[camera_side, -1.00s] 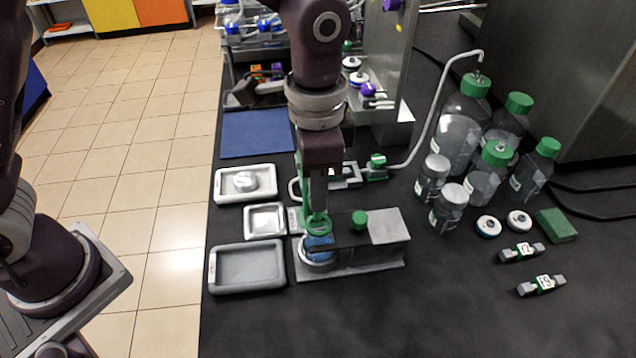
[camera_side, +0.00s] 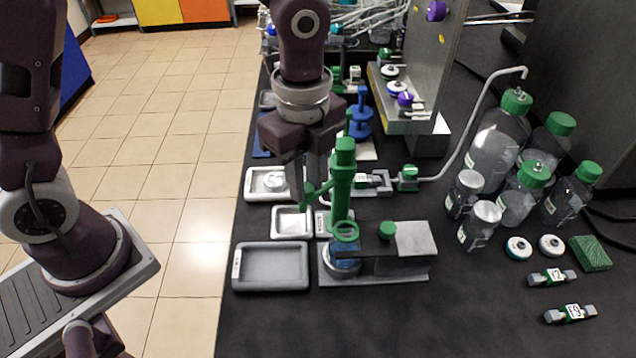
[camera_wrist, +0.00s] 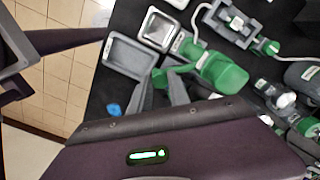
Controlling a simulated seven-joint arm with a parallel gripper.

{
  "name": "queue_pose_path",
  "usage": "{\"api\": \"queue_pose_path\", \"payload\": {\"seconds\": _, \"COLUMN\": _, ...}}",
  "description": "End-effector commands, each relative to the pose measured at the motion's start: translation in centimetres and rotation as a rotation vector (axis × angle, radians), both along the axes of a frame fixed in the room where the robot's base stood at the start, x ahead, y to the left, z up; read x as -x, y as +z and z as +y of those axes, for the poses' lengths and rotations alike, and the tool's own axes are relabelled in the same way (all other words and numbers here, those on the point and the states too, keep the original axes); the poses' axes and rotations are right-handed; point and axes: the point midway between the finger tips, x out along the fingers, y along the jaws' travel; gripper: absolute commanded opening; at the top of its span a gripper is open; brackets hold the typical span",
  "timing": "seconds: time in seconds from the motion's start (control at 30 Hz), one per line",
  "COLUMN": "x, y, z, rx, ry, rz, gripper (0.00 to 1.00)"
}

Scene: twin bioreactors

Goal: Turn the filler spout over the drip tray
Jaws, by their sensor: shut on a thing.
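The green filler (camera_side: 341,190) stands upright above a blue round part at the left end of a grey stand. Its green spout (camera_side: 313,193) points to the left, on the side of the trays. My gripper (camera_side: 309,190) is at the left of the filler column and shut on the spout. In the wrist view my gripper (camera_wrist: 168,84) has its two fingers at the green spout, beside the filler body (camera_wrist: 222,72). A large grey tray (camera_side: 236,272) lies at the front left. A small metal tray (camera_side: 275,226) lies behind it. I cannot tell which one is the drip tray.
The grey stand (camera_side: 412,240) has a green knob (camera_side: 387,230). A white-rimmed tray (camera_side: 252,193) lies farther back. Glass bottles with green caps (camera_side: 498,135) and a bent pipe (camera_side: 466,135) stand to the right. The front of the black bench is clear.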

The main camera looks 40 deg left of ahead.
Motion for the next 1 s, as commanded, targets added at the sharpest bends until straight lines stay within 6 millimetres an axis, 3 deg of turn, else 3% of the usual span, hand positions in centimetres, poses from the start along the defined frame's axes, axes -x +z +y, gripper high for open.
{"api": "queue_pose_path", "payload": {"seconds": 0.6, "x": -1.6, "y": 0.1, "z": 4.1, "rx": 0.001, "ry": -0.528, "rz": -0.004, "gripper": 0.00}}
{"api": "queue_pose_path", "payload": {"seconds": 1.0, "x": -2.4, "y": 0.1, "z": 5.1, "rx": 0.000, "ry": -0.697, "rz": -0.003, "gripper": 0.00}}
